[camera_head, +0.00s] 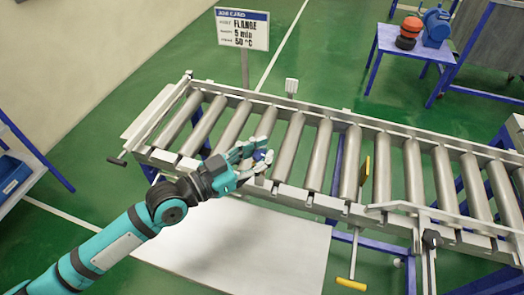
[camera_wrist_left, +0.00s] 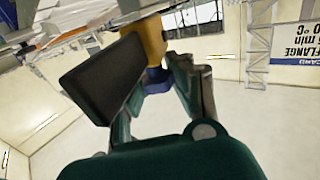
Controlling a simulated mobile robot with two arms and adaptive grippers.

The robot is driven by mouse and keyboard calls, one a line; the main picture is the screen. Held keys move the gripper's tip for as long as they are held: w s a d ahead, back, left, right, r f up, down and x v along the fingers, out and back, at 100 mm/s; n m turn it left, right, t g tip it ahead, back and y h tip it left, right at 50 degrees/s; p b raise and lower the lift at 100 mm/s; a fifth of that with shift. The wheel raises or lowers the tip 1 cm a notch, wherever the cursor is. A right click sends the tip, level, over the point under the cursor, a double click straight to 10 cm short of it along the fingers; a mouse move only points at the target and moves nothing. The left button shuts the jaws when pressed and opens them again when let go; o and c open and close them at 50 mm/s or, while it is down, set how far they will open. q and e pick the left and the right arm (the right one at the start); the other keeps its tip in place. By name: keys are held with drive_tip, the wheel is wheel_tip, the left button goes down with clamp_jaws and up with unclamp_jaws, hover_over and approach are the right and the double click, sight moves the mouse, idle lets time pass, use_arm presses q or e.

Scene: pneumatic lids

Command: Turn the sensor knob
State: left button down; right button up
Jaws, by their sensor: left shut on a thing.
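My left gripper (camera_head: 258,152) reaches in from the left to the near rail of the roller conveyor (camera_head: 345,127). Its teal fingers are closed around a small blue knob (camera_head: 260,155) at that rail. In the left wrist view, the knob shows as a blue part (camera_wrist_left: 155,76) between the fingers, under a yellow body (camera_wrist_left: 153,40). A dark flat box (camera_wrist_left: 104,78) covers part of that view and hides one finger in part. The knob's turn angle cannot be told. My right gripper is in neither view.
A small blue-legged table (camera_head: 410,46) at the back right holds orange and blue items. A yellow-handled lever (camera_head: 351,284) hangs below the near rail. A pale panel (camera_head: 240,250) lies in front.

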use_arm(q)
drive_tip(key=shift+a, duration=0.1)
drive_tip(key=c, duration=1)
unclamp_jaws()
drive_tip(key=shift+a, duration=0.15)
drive_tip(key=v, duration=1.2)
drive_tip(key=shift+s, duration=0.1)
